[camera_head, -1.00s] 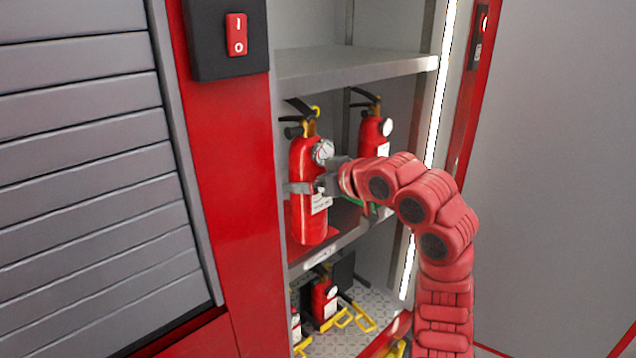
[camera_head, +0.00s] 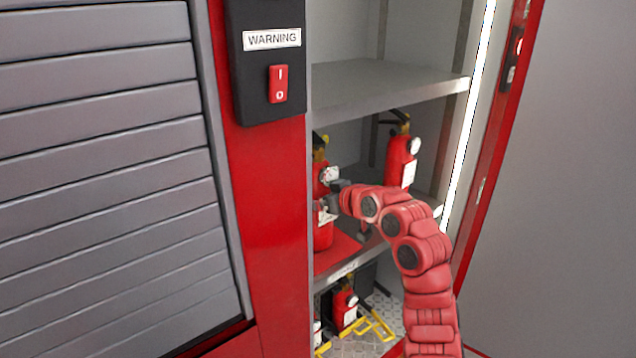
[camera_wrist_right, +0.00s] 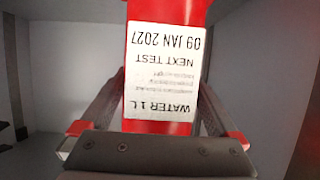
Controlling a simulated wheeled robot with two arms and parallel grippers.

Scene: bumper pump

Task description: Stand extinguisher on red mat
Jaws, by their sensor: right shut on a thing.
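A red extinguisher (camera_head: 323,236) with a dial and black handle stands upright at the left of the middle shelf bay, partly hidden behind the red cabinet post. The red mat (camera_head: 346,248) lies on that shelf; the extinguisher's base is over or on it, and I cannot tell if they touch. My right gripper (camera_head: 328,203) is shut around the extinguisher's body. In the right wrist view the red body (camera_wrist_right: 160,12) with its white upside-down "WATER 1 L" label sits between the fingers (camera_wrist_right: 160,100). My left gripper is not in view.
A second red extinguisher (camera_head: 400,160) stands further back right on the shelf. An upper shelf (camera_head: 385,88) is above. Below are a small red extinguisher (camera_head: 344,305) and yellow handles (camera_head: 375,325). The red post (camera_head: 262,200) with a switch (camera_head: 278,84) borders the left.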

